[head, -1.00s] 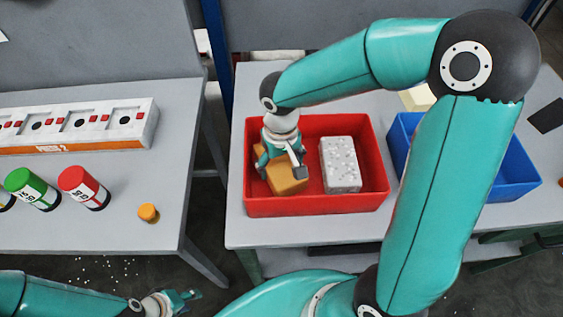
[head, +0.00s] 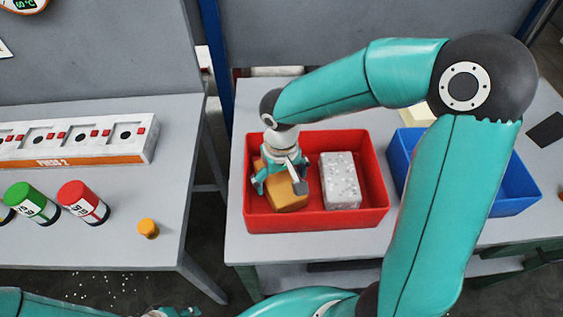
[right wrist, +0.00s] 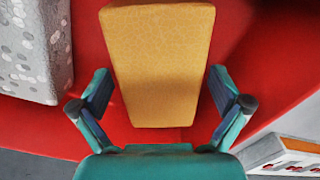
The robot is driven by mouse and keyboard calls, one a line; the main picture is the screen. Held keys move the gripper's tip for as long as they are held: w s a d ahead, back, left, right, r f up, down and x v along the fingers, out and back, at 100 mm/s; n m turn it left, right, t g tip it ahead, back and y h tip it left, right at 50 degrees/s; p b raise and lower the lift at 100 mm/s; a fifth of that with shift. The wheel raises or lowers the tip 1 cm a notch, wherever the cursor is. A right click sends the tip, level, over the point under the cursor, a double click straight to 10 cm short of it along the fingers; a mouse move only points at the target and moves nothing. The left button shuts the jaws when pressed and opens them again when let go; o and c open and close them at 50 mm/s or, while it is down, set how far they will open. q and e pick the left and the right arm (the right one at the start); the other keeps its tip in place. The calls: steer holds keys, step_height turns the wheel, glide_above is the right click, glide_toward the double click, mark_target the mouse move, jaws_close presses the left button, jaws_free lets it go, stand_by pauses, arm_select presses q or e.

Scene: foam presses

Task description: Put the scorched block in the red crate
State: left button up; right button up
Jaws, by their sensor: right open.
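The golden-brown block (head: 288,201), which I take to be the scorched one, lies in the left half of the red crate (head: 330,221). My right gripper (head: 279,182) is above it in the crate, its fingers spread on either side of the block. In the right wrist view, the block (right wrist: 163,62) lies between the open fingers (right wrist: 160,92), with red gaps showing on both sides. No scorch marks can be made out. My left gripper (head: 178,312) is cut off at the bottom edge of the head view, so its jaws cannot be judged.
A speckled grey block (head: 341,181) stands in the crate's right half. A blue crate (head: 515,205) is to the right, partly behind my arm. On the left table are a white press unit (head: 75,140), green (head: 32,202) and red (head: 83,203) canisters and a small orange piece (head: 148,229).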

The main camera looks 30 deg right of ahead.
mark_target(281, 179)
step_height(281, 179, up, 12)
steer(key=shift+f, duration=0.25)
stand_by(0.6)
